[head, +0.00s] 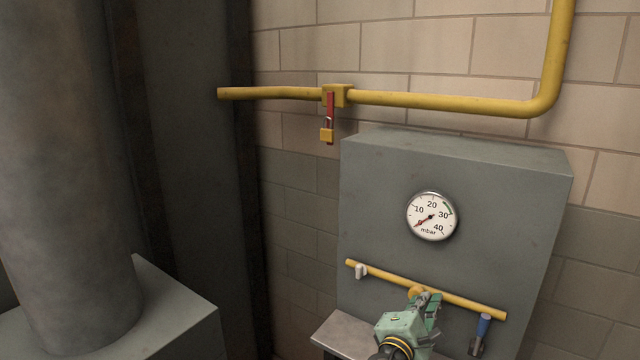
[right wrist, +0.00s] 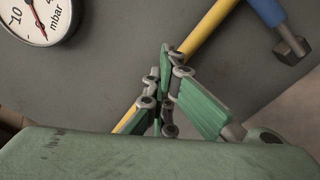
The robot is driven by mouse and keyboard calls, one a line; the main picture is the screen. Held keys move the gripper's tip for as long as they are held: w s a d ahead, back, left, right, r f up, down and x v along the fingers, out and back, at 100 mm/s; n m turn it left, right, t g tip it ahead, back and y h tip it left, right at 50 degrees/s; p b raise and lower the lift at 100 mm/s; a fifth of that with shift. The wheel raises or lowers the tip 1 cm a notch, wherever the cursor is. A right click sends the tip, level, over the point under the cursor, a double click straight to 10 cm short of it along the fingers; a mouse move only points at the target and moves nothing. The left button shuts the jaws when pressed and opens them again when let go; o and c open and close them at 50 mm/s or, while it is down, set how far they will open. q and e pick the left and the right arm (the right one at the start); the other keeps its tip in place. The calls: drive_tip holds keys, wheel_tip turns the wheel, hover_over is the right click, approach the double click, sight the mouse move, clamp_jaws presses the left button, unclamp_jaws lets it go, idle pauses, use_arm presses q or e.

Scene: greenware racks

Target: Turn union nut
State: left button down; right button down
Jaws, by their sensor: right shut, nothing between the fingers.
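A thin yellow pipe (head: 385,275) runs across the front of the grey cabinet, sloping down to the right. A round yellow fitting on it, which looks like the union nut (head: 415,291), shows just behind my right gripper (head: 428,297). The right gripper is shut and empty, with its fingertips at the pipe beside this fitting. I cannot tell whether they touch it. In the right wrist view the closed fingers (right wrist: 166,62) cross in front of the pipe (right wrist: 208,30) and hide the nut. My left gripper is not in view.
A round mbar gauge (head: 432,216) sits on the grey cabinet (head: 375,190) above the pipe. A blue-handled tool (head: 483,328) hangs right of the gripper. A padlocked valve (head: 335,96) is on the upper wall pipe.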

drive_tip(key=shift+w+d+f, duration=0.1)
drive_tip(key=shift+f, duration=0.2)
drive_tip(key=shift+d+p, duration=0.2)
drive_tip(key=shift+p, duration=0.2)
drive_tip(key=p+v, duration=0.1)
drive_tip(key=v, duration=0.5)
drive_tip(key=shift+p, duration=0.35)
drive_tip(key=shift+d, duration=0.1)
drive_tip(key=shift+w+d+r, duration=0.25)
drive_tip(key=shift+w+d, duration=0.2)
drive_tip(key=shift+w, duration=0.4)
drive_tip(key=shift+w+d+r, duration=0.25)
drive_tip(key=shift+w+d, duration=0.2)
drive_tip(key=shift+w, duration=0.35)
drive_tip(key=shift+w+d+r, duration=0.3)
drive_tip(key=shift+w+d, duration=0.2)
drive_tip(key=shift+w, duration=0.35)
